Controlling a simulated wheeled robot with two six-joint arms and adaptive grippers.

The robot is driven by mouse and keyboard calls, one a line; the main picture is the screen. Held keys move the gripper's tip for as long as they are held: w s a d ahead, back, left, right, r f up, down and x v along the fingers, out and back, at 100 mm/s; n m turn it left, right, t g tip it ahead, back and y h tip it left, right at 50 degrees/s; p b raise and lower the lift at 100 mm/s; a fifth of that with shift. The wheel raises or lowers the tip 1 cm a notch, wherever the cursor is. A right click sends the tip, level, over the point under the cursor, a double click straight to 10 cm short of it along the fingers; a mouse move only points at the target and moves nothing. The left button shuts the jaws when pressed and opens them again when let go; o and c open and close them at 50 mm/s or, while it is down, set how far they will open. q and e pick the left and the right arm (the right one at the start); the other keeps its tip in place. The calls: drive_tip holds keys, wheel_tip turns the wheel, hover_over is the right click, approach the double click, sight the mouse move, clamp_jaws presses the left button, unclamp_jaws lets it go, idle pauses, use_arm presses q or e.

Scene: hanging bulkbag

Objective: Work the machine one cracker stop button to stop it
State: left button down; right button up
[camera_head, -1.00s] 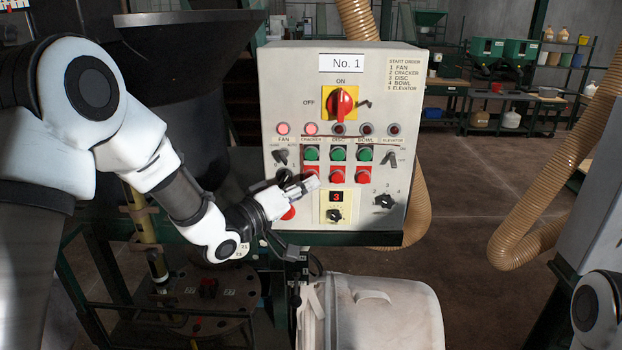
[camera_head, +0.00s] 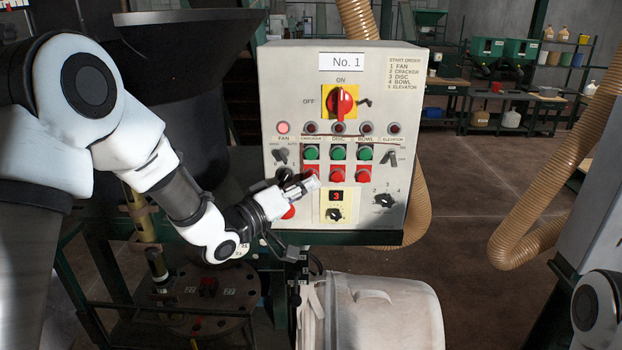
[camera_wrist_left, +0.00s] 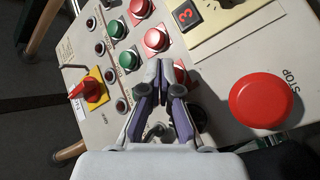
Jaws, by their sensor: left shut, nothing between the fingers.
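The grey control panel (camera_head: 400,130) labelled No. 1 stands in the middle of the head view. Its red cracker stop button (camera_head: 311,170) sits below the green cracker button (camera_head: 311,153). The cracker lamp (camera_head: 311,128) is dark. My left gripper (camera_head: 312,182) is shut and empty, its tips at the lower edge of the red cracker button. In the left wrist view the tips partly cover that red button (camera_wrist_left: 182,76); I cannot tell whether they touch it. My right gripper is out of view.
The fan lamp (camera_head: 283,128) is lit. Red disc (camera_head: 338,174) and bowl (camera_head: 364,174) buttons sit close to the right. A large red STOP button (camera_wrist_left: 261,101) is near the gripper. A white container (camera_head: 385,315) stands below the panel.

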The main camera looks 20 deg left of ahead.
use_arm(q)
drive_tip(key=shift+s+d, duration=0.1)
drive_tip(key=shift+s, duration=0.3)
drive_tip(key=s, duration=0.2)
drive_tip(key=s+d+b, duration=0.1)
drive_tip(key=s, duration=0.1)
drive_tip(key=shift+s+d, duration=0.2)
drive_tip(key=shift+s, duration=0.2)
drive_tip(key=shift+f, duration=0.1)
